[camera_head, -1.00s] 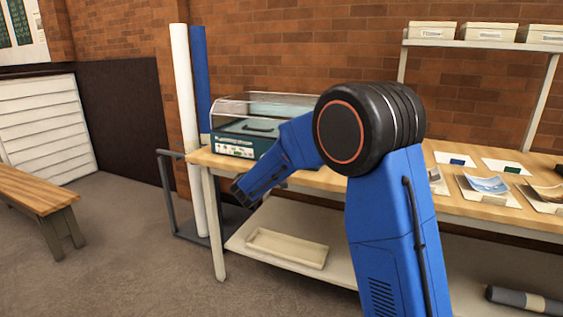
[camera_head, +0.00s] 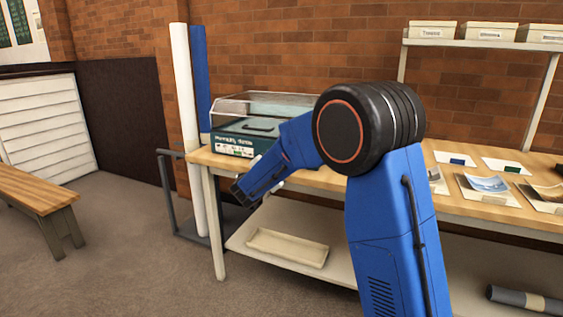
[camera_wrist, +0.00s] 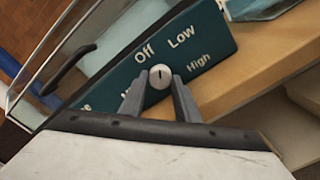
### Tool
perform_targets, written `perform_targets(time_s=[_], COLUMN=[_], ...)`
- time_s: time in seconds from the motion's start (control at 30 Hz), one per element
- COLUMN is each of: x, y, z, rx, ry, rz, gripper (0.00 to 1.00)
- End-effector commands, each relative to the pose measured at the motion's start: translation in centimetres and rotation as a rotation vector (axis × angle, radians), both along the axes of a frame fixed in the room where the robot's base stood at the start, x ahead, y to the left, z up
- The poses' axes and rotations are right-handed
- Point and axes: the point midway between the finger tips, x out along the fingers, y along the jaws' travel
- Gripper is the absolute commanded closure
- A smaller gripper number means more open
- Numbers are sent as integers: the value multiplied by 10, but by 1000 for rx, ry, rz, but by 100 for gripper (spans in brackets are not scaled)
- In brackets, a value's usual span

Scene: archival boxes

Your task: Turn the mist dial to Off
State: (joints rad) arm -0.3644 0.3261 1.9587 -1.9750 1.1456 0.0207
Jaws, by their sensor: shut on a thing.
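The mist dial (camera_wrist: 160,77) is a small pale round knob with a short dark mark on its face. It sits on the dark teal panel (camera_wrist: 222,42) of a clear-lidded chamber (camera_head: 232,128). In the wrist view, Off is printed above and left of the dial, Low above right and High to the right. The mark runs nearly straight up in the picture, between Off and Low. My gripper (camera_wrist: 160,88) is shut on the dial, one grey finger on each side. In the head view my arm hides the dial and most of the gripper.
The chamber stands at the left end of a wooden workbench (camera_head: 447,204). Pictures and cards lie on the bench to the right. A cream tray (camera_head: 288,248) rests on the lower shelf. White and blue upright rolls stand left of the bench, and a wooden bench (camera_head: 30,190) stands further left.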

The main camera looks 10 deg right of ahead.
Motion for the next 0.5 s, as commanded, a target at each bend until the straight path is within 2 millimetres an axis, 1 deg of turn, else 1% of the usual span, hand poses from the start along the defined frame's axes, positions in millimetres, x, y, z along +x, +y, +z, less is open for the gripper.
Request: perform_targets(time_s=[0.2, 0.5], x=[-1, -1], y=[0, 0], z=[-2, -3], rx=[-163, -358], ry=[122, 263], rz=[1, 1], gripper=[93, 93])
